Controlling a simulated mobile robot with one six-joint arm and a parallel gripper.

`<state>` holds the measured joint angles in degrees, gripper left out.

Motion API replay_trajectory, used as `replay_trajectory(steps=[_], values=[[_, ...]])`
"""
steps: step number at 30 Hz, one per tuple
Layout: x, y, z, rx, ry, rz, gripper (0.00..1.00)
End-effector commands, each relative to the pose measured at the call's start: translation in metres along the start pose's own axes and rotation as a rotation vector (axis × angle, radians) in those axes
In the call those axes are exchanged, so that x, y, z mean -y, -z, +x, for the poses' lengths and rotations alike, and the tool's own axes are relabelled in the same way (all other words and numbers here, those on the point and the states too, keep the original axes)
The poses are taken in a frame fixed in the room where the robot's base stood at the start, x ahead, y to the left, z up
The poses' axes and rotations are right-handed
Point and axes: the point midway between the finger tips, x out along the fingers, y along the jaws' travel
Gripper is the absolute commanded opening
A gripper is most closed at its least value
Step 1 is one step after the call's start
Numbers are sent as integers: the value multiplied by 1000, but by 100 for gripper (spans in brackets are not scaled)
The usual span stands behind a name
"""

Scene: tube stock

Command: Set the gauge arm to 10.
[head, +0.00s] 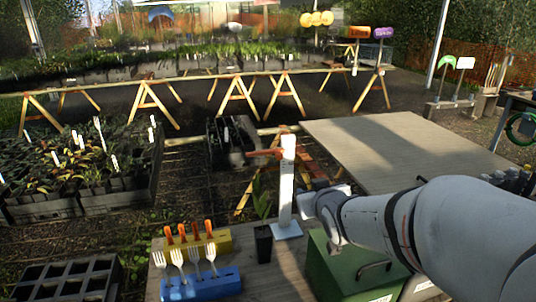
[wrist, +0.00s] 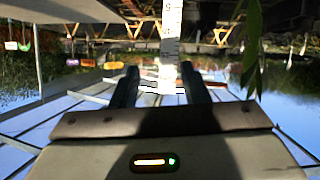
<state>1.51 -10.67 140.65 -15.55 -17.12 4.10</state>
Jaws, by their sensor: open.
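The gauge is a white upright post (head: 286,185) on a white foot, standing on the near bench. Its orange-red gauge arm (head: 265,152) sticks out to the left near the top, roughly level. The scale numbers are too small to read in the head view. My gripper (head: 312,202) is just right of the post, low beside it, and partly hidden by my own wrist. In the wrist view, which looks upside down, my gripper (wrist: 160,74) is open and empty. The marked post (wrist: 171,30) shows beyond and between the fingers. The gauge arm is not clear there.
A potted plant (head: 264,243) stands close left of the gauge foot; its leaves (wrist: 251,45) hang at right in the wrist view. A green box (head: 345,265) with a handle is to the right. Yellow (head: 215,243) and blue (head: 200,285) blocks hold tools and forks at left.

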Motion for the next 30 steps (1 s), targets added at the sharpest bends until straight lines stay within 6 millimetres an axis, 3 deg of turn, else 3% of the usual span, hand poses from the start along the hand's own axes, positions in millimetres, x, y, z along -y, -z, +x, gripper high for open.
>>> replay_trajectory(steps=[4, 12, 17, 30], values=[[12, 16, 20, -188, 56, -27, 41], [29, 40, 28, -408, 139, -45, 41], [32, 47, 32, -437, 151, -47, 41], [42, 72, 87, -434, 150, -48, 41]])
